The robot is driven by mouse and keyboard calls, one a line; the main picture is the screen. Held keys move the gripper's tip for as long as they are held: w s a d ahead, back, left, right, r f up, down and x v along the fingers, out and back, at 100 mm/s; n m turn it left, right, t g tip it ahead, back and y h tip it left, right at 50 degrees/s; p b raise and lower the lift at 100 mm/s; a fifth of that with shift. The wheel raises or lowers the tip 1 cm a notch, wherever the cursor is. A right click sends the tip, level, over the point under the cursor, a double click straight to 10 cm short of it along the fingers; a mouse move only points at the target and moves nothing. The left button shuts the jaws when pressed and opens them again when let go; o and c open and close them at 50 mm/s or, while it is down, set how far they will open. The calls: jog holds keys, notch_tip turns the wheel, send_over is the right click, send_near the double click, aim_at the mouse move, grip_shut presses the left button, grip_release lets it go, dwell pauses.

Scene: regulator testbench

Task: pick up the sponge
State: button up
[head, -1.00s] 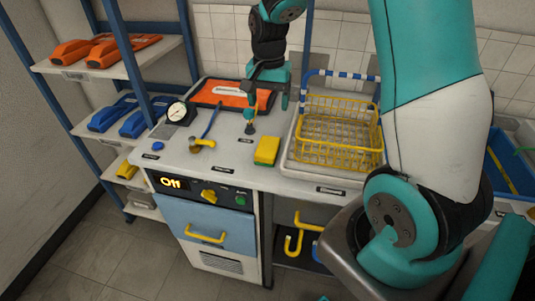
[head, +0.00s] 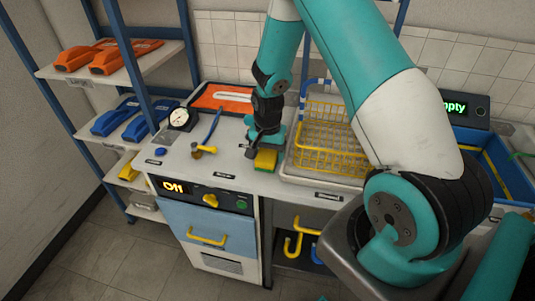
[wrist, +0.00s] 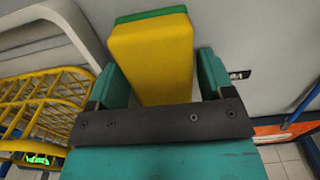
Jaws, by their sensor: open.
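The sponge (head: 265,160) is yellow with a green layer and stands on the white counter (head: 225,172), left of the yellow wire basket. In the wrist view the sponge (wrist: 152,58) lies between the two teal fingers of my gripper (wrist: 163,82), with a narrow gap to the finger on the right. My gripper (head: 257,150) is open and low over the counter at the sponge. In the head view it hides the upper part of the sponge.
The yellow wire basket (head: 330,135) stands in a white tray just right of my gripper. A gauge (head: 180,118), a brass fitting (head: 203,150) and a blue-handled tool (head: 213,125) lie to the left.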

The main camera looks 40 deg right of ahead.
aim_at(268, 152)
jog(key=shift+f, duration=0.35)
jog(key=c, duration=0.7)
jog(key=shift+o, duration=0.2)
jog(key=shift+r, duration=0.1)
notch_tip(268, 152, up, 20)
jog(key=b, duration=0.2)
